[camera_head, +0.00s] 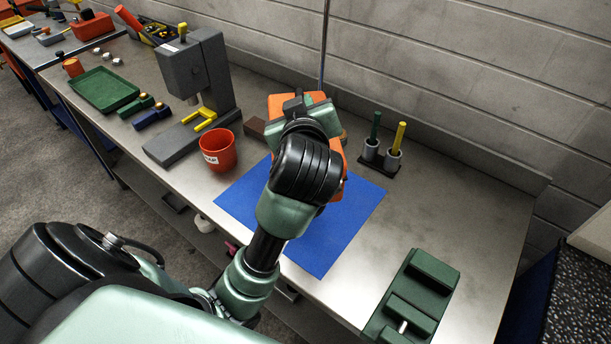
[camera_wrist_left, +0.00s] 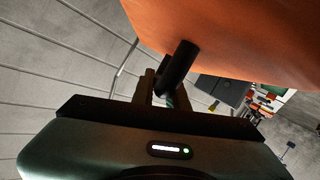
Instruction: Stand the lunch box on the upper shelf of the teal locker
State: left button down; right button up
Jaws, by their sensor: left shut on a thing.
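The orange lunch box (camera_head: 290,103) is above the blue mat on the workbench, mostly hidden behind my left gripper and wrist in the head view. My left gripper (camera_head: 300,105) is shut on the lunch box. In the left wrist view the orange side of the lunch box (camera_wrist_left: 235,35) fills the top right. A dark round bar (camera_wrist_left: 178,68) joins its edge near my fingers. I cannot tell whether the box touches the mat. No teal locker shows in either view. My right gripper is not in view.
The blue mat (camera_head: 330,240) lies on the metal bench. An orange cup (camera_head: 218,151) and a grey press (camera_head: 197,75) stand to the left. A green vise-like block (camera_head: 412,300) is at the front right.

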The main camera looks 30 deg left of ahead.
pick_arm(q)
notch_tip(320, 180, down, 12)
jog(key=shift+s+r+b, duration=0.1)
jog(key=shift+b, duration=0.5)
jog(key=shift+f, duration=0.3)
notch_tip(320, 180, down, 4)
jog(key=shift+f, duration=0.2)
jog(key=c, duration=1.8)
grip_release()
jog(key=shift+f, duration=0.2)
jog(key=o, duration=0.4)
jog(key=shift+r+b, duration=0.1)
jog(key=shift+b, duration=0.2)
